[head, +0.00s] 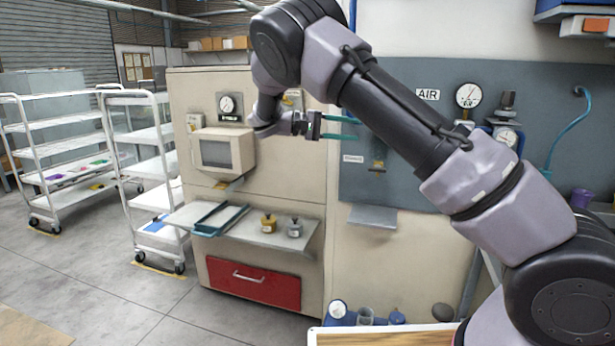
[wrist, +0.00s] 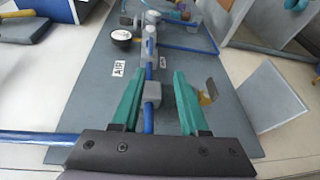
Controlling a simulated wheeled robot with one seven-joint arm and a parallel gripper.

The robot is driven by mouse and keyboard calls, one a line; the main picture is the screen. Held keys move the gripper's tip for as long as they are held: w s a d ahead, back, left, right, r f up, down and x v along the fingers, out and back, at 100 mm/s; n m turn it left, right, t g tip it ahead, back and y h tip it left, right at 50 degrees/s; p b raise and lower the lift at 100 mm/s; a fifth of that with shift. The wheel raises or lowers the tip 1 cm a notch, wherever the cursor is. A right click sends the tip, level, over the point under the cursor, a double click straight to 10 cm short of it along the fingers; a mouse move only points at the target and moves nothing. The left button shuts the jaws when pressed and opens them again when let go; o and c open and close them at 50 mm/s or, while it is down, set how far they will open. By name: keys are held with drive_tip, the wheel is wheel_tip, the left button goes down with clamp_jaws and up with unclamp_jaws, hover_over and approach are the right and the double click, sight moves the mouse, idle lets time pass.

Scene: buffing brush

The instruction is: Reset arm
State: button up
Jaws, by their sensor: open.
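My gripper (head: 340,128) is raised in front of the beige cabinet (head: 290,165) and the grey panel, at the end of my bent arm. In the wrist view its two green fingers (wrist: 155,98) are spread apart. Nothing is held between them. The blue pipe and grey fittings (wrist: 151,90) seen between the fingers belong to the wall panel behind. I cannot tell the exact distance from the fingers to the panel.
The grey panel (head: 420,185) carries gauges (head: 468,96) and an AIR label. A shelf (head: 265,232) below holds a teal tray (head: 221,219) and two small jars. White rack carts (head: 150,165) stand left. Open floor (head: 90,270) lies at the front left. A wooden-topped surface (head: 385,338) is at the bottom.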

drive_tip(key=s+d+r+m+g+y, duration=0.1)
drive_tip(key=s+d+y, duration=0.4)
drive_tip(key=d, duration=0.3)
drive_tip(key=s+d+r+g+y, duration=0.1)
drive_tip(key=s+d+y, duration=0.5)
drive_tip(key=d, duration=0.2)
drive_tip(key=s+a+r+m+t+y, duration=0.1)
drive_tip(key=s+r+m+t+y, duration=0.1)
drive_tip(key=s, duration=0.7)
drive_tip(key=s+a+r+m+t+y, duration=0.1)
drive_tip(key=s+r+t+y, duration=0.3)
drive_tip(key=s, duration=0.5)
drive_tip(key=shift+s+a+r+m+t+y, duration=0.15)
drive_tip(key=shift+a+r+m+t+y, duration=0.15)
drive_tip(key=shift+m+t+y, duration=0.55)
drive_tip(key=shift+n+t, duration=0.25)
drive_tip(key=shift+t, duration=0.2)
